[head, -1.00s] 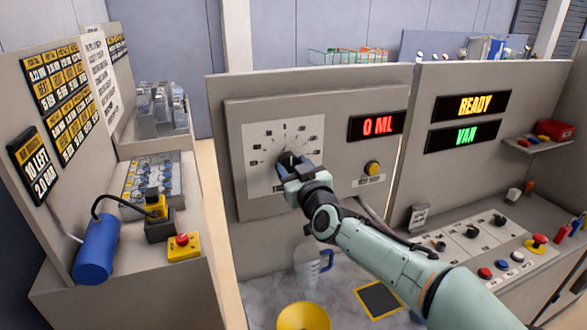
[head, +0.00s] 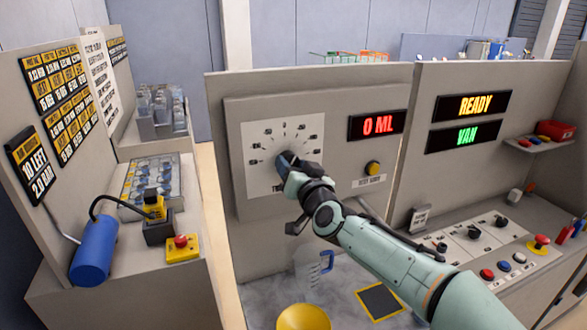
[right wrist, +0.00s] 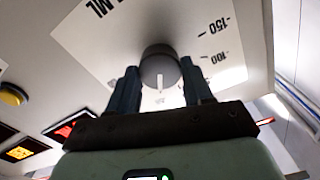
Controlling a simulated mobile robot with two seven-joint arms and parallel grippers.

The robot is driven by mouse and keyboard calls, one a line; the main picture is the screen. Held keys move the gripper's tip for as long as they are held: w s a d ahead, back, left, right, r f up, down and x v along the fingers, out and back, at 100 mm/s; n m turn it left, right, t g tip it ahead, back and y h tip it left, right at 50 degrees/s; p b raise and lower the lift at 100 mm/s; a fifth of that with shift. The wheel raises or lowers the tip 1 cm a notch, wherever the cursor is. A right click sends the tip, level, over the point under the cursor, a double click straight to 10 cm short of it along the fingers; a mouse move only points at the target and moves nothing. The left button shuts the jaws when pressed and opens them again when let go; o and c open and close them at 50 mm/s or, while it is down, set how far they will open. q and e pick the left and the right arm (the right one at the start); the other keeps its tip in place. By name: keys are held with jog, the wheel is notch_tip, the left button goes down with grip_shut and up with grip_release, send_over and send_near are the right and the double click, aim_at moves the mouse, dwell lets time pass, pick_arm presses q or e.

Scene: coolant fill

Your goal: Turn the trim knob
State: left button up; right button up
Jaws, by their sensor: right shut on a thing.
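The knob (right wrist: 159,66) is a grey round knob with a white pointer line, on a white dial plate (head: 255,135) marked in ML. In the head view its dark end (head: 284,159) shows just past my fingers. My right gripper (head: 289,167) is shut on the knob, with one finger on each side of it in the right wrist view (right wrist: 160,78). The pointer line faces the gripper's palm in that view. The red display (head: 377,125) beside the dial reads 0 ML. My left gripper is not in view.
A yellow button (head: 373,168) sits right of the dial. Below are a clear jug (head: 308,268), a yellow funnel-like bowl (head: 303,317) and a dark yellow-edged square (head: 380,301). A control desk with several buttons stands right; a blue cylinder (head: 94,251) stands left.

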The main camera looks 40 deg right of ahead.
dwell(0.4)
jog(key=o, duration=1)
jog(key=shift+o, duration=0.2)
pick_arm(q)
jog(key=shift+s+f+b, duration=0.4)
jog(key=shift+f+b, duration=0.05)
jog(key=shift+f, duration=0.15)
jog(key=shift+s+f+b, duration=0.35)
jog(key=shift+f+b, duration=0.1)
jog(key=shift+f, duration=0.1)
pick_arm(e)
jog(key=v, duration=1.3)
jog(key=shift+s, duration=0.2)
